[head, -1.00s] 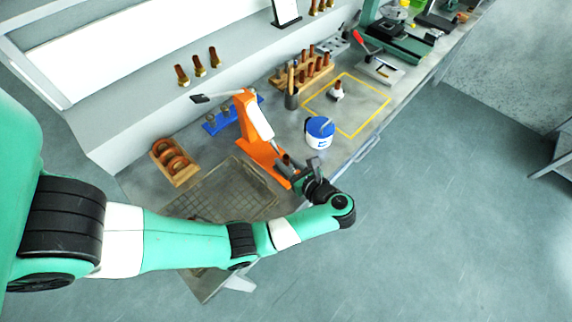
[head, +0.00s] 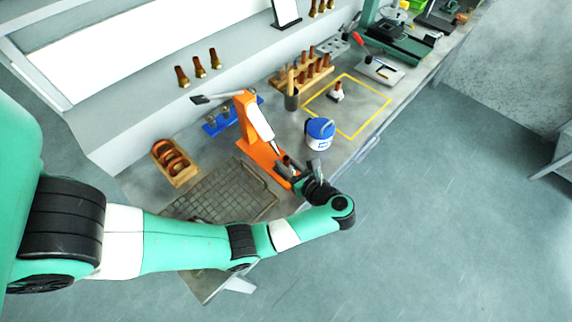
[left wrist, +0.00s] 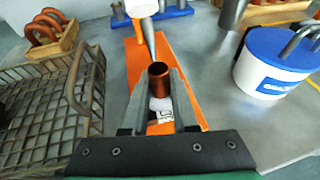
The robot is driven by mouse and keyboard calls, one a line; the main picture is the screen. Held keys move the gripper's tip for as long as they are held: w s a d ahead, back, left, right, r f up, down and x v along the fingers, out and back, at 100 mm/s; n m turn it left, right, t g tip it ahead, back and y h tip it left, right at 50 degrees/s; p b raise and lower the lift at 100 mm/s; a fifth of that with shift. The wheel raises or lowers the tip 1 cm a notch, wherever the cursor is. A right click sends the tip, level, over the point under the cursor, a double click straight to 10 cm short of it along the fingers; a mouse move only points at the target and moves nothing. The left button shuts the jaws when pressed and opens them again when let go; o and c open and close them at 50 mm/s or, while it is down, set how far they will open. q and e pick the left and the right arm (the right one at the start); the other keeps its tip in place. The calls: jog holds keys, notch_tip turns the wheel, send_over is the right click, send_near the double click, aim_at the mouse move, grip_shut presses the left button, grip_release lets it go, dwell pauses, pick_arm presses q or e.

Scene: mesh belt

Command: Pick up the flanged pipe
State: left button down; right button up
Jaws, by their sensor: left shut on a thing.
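A copper-brown pipe (left wrist: 158,78) stands upright between my left gripper's fingers (left wrist: 160,112) in the left wrist view, its open top facing up. A white part shows lower down between the fingers; whether it is the pipe's flange I cannot tell. The left gripper (head: 299,176) is shut on this pipe, at the front end of the orange press (head: 262,150). The pipe's foot is hidden by the fingers. Another pipe with a brown top and a pale flange (head: 337,91) stands inside the yellow square on the bench. My right gripper is not in view.
A blue-lidded white tub (head: 319,134) stands close right of the press. A wire mesh basket (head: 187,203) lies to the left. A wooden holder with copper rings (head: 180,178) and a wooden rack of pipes (head: 318,80) stand farther back. The bench's front edge runs beside the gripper.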

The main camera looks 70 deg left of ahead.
aim_at(288, 166)
pick_arm(q)
jog(key=shift+r, duration=0.1)
jog(key=shift+r, duration=0.2)
jog(key=shift+w+d, duration=0.15)
jog(key=shift+d, duration=0.1)
jog(key=d, duration=0.2)
jog(key=shift+w+d+b, duration=0.3)
jog(key=shift+w+d, duration=0.05)
jog(key=p+v, duration=0.2)
jog(key=p, duration=0.1)
jog(key=shift+w+d+r+p, duration=0.1)
jog(key=shift+d+r+p, duration=0.1)
jog(key=shift+p, duration=0.2)
jog(key=d+p, duration=0.1)
jog(key=w+d+p, duration=0.1)
jog(key=d, duration=0.1)
jog(key=shift+d+f, duration=0.15)
jog(key=shift+d, duration=0.1)
jog(key=w+d+b, duration=0.2)
jog(key=d+b, duration=0.2)
jog(key=d, duration=0.4)
jog(key=shift+d+f, duration=0.2)
jog(key=shift+f, duration=0.15)
